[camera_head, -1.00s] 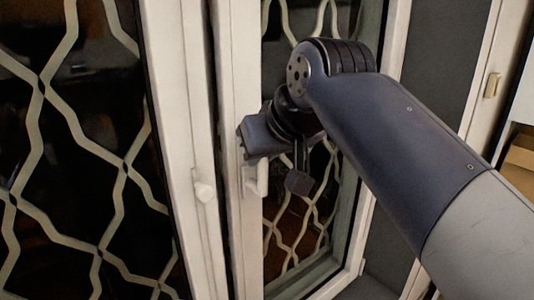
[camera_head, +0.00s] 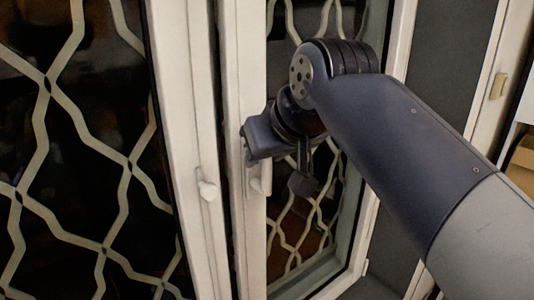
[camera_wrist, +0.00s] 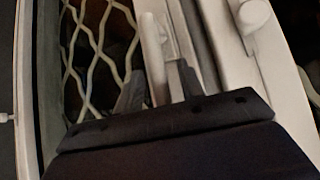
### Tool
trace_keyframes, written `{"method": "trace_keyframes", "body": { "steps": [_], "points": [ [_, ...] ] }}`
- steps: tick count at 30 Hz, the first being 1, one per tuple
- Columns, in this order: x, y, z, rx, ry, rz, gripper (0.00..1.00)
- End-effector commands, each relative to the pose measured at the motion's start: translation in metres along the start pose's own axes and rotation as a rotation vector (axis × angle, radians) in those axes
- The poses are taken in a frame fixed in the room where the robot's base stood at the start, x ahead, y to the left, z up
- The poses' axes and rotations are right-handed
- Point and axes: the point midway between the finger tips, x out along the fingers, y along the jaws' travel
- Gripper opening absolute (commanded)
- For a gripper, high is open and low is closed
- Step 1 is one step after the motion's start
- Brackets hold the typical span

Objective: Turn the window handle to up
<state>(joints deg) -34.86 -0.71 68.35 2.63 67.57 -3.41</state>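A white window handle (camera_head: 256,182) is on the narrow sash edge in the middle of the head view, its lever hanging down. In the wrist view the handle (camera_wrist: 153,45) is pale and stands just beyond my fingers. My gripper (camera_head: 280,168) is at this sash, its body just above and partly over the handle, hiding its upper part. In the wrist view my gripper (camera_wrist: 157,88) has its two fingers apart, with the handle's end near the gap. I cannot tell whether a finger touches it.
A second white handle (camera_head: 208,190) is on the neighbouring frame to the left; it also shows in the wrist view (camera_wrist: 252,14). Panes with pale lattice (camera_head: 125,180) lie on both sides. A grey wall panel (camera_head: 445,55) and a cardboard box (camera_head: 523,152) are at right.

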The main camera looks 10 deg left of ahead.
Motion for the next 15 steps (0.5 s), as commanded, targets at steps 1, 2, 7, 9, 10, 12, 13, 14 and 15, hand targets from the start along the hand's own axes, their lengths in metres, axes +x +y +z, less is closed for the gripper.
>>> {"method": "trace_keyframes", "body": {
  "steps": [1, 2, 7, 9, 10, 12, 13, 14, 15],
  "points": [
    [-0.002, 0.000, 0.000, 0.000, 0.001, 0.000, 0.37],
    [-0.003, 0.000, 0.000, 0.000, 0.002, 0.000, 0.37],
    [-0.026, 0.000, 0.000, 0.000, 0.005, 0.000, 0.37],
    [-0.041, 0.000, -0.001, 0.000, 0.006, 0.001, 0.37],
    [-0.047, 0.000, -0.001, 0.000, 0.006, 0.001, 0.37],
    [-0.062, 0.000, -0.001, 0.000, 0.005, 0.001, 0.37],
    [-0.068, 0.000, -0.001, 0.000, 0.005, 0.001, 0.37],
    [-0.074, 0.000, -0.001, 0.000, 0.005, 0.001, 0.37],
    [-0.080, 0.000, 0.000, 0.000, 0.005, 0.001, 0.37]
  ]
}}
